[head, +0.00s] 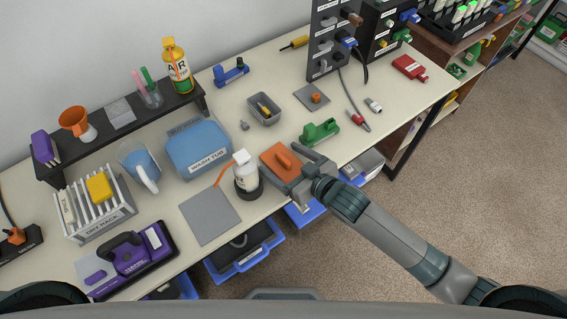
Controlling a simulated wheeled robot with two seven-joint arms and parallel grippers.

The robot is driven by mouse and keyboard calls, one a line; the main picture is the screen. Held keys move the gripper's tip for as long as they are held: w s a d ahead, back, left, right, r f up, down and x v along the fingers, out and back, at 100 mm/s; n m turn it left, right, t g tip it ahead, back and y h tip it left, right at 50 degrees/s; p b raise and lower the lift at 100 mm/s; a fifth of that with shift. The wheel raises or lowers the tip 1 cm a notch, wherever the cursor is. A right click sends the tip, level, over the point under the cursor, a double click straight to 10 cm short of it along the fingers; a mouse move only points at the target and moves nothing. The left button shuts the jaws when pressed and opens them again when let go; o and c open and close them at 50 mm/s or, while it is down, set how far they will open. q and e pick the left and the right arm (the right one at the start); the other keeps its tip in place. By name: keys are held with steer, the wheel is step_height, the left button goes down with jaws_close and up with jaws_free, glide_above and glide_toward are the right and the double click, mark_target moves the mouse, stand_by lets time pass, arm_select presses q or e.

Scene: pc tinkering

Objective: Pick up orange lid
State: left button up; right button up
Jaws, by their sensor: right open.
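The orange lid (272,165) is a flat orange plate with a raised orange handle, near the front edge of the table right of center. It appears to sit on a grey base, partly hidden by my gripper. My right gripper (301,166) is open at the lid's right side, its fingers pointing toward the handle. I cannot tell whether the fingers touch the lid. My left gripper is not in view.
A white squeeze bottle (245,176) stands close left of the lid. A green part (320,132) lies just behind it. A blue wash tub (199,148) is further left. Blue bins (306,212) stick out below the table's front edge. A grey mat (209,217) lies clear.

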mark_target(286, 159)
stand_by(0.4)
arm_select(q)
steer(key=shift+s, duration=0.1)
arm_select(e)
steer(key=c, duration=1.4)
steer(key=shift+r, duration=0.1)
steer(key=shift+r, duration=0.5)
steer(key=r, duration=0.3)
steer(key=shift+s+d+r+b, duration=0.1)
steer(key=shift+s+d+b, duration=0.15)
steer(key=shift+d+b, duration=0.05)
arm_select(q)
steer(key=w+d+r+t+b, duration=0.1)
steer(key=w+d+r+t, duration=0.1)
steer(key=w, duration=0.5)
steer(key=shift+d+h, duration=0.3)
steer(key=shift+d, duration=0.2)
arm_select(e)
steer(key=w+d+r+v, duration=0.1)
steer(key=w+r+v, duration=0.1)
steer(key=v, duration=1)
steer(key=shift+s, duration=0.2)
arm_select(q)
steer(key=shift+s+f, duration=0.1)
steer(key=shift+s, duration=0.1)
arm_select(e)
steer(key=shift+r, duration=0.1)
